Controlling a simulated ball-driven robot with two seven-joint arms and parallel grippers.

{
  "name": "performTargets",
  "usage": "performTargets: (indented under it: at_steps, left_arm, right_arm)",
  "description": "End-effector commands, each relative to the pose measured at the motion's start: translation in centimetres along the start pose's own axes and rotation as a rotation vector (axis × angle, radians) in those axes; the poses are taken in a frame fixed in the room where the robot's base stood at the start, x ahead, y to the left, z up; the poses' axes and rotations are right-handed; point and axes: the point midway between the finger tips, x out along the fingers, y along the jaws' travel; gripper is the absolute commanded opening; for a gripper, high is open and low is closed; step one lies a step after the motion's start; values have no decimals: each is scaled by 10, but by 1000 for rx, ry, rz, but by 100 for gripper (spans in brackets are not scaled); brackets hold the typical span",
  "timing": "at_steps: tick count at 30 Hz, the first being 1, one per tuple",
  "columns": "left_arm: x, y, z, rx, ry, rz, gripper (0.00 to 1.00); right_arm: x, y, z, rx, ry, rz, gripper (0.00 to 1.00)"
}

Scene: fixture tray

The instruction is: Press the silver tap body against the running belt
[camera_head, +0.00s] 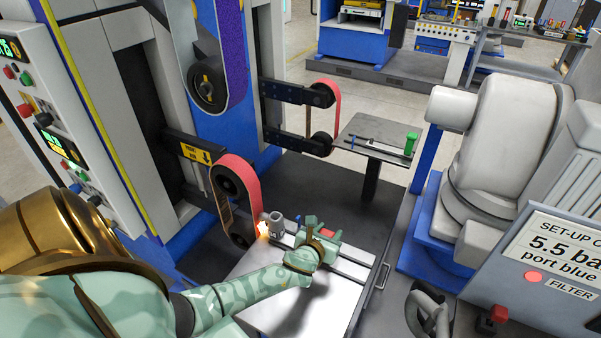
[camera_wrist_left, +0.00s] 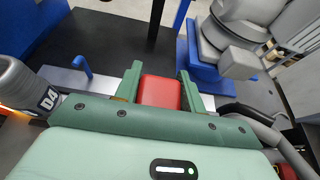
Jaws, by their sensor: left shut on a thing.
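The silver tap body (camera_head: 277,224), a grey cylindrical piece, stands close against the lower red belt (camera_head: 243,180). Bright orange sparks (camera_head: 263,229) show where the two meet. In the left wrist view, a grey piece marked D4 (camera_wrist_left: 38,88), which looks like the tap body, is at the left with an orange glow beside it. My left gripper (camera_head: 318,238) is just right of the tap body, low over the tray. In the left wrist view its green fingers (camera_wrist_left: 160,74) are shut on a red block (camera_wrist_left: 160,93). My right gripper is not in view.
The pale tray (camera_head: 275,292) with rails lies under my left gripper. A control panel (camera_head: 45,130) stands at the left. A small table (camera_head: 372,140) is behind. A grey machine arm (camera_head: 495,150) and a cabinet with a sign (camera_head: 550,250) crowd the right. Dark floor lies between.

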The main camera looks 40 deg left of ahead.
Motion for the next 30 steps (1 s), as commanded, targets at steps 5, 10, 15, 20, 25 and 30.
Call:
performTargets:
  at_steps: [5,10,15,20,25,30]
  left_arm:
    - [0,8,-2,8,4,17,4]
    - [1,6,-2,7,4,17,4]
    - [0,-12,-2,6,4,12,4]
    - [0,-35,-3,2,5,6,4]
    - [0,-57,-2,-2,4,2,4]
    - [0,-78,-3,-2,5,0,4]
  right_arm:
    - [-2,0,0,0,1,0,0]
    - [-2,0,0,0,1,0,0]
    - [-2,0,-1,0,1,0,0]
    - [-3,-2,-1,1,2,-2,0]
    - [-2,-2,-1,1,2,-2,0]
    - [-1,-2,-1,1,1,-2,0]
